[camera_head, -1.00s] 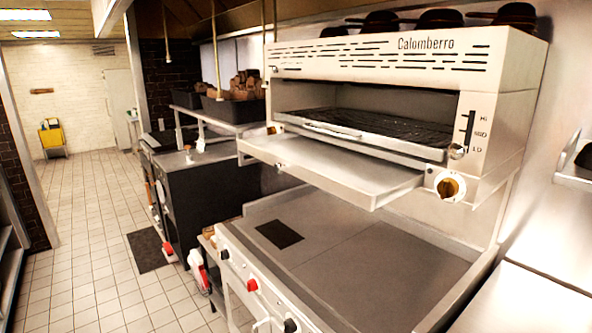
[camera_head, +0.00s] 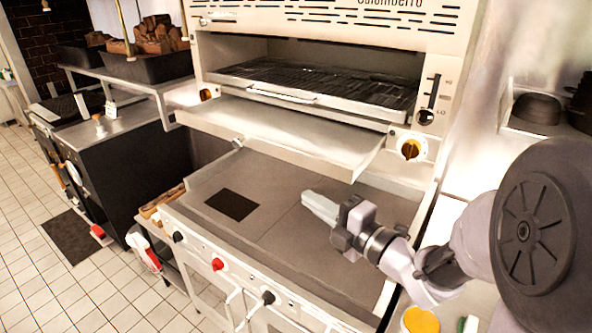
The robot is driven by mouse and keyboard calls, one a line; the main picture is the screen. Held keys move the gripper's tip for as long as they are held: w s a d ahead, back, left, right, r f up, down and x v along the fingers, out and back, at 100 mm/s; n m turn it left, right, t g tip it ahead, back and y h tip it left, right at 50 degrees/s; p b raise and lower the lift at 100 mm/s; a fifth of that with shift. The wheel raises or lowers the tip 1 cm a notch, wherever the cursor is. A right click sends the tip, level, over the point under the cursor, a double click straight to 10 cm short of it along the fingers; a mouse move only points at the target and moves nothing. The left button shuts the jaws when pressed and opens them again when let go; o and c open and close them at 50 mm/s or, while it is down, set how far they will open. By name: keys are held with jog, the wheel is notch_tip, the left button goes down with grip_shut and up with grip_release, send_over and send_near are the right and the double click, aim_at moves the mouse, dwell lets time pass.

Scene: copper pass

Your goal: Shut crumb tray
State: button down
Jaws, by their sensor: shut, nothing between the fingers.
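The crumb tray (camera_head: 285,132) is a flat pale metal tray under the grill opening of the Calomberro salamander (camera_head: 330,28). It stands pulled out toward me, its front edge overhanging the griddle. My gripper (camera_head: 308,198) is shut and empty. In the picture it is below the tray's front edge, in front of it and over the griddle (camera_head: 290,240), apart from the tray. The fingers point left. The wire grill rack (camera_head: 320,85) with its front handle sits in the opening above the tray.
An orange knob (camera_head: 410,149) and a slider (camera_head: 432,92) are on the salamander's right side. A shelf with dark bins of brown pieces (camera_head: 150,65) stands at the left. Dark bowls (camera_head: 537,108) sit on a right shelf.

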jog(key=w+a, duration=0.3)
jog(key=w, duration=0.7)
jog(key=shift+w+a, duration=0.25)
jog(key=shift+w, duration=0.1)
jog(key=shift+d, duration=0.1)
